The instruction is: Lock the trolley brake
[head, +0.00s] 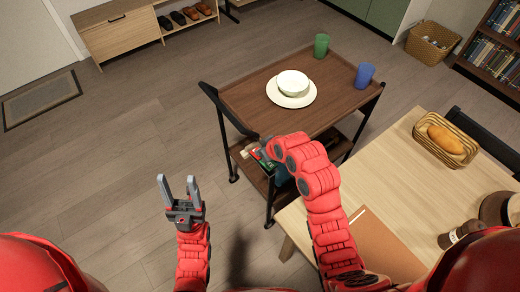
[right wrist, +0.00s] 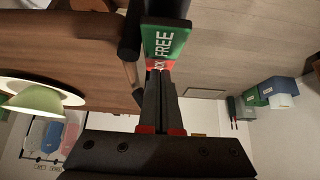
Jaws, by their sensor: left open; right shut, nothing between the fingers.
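The trolley (head: 240,95) has a brown wooden top and a black frame with a push handle (head: 225,110) at its left end. In the right wrist view, a brake label (right wrist: 166,42) shows a green part reading FREE and a red part below, its lettering partly covered. My right gripper (right wrist: 160,78) is shut and empty, its tips over or against the red part; contact cannot be told. In the head view my right arm largely hides this gripper and the brake near the handle end. My left gripper (head: 178,184) is open and empty above the floor, left of the trolley.
A white bowl (head: 293,82) on a plate (head: 291,100), a green cup (head: 321,45) and a blue cup (head: 364,76) stand on the trolley. A wooden table (head: 400,180) with a bread basket (head: 462,150) is at right.

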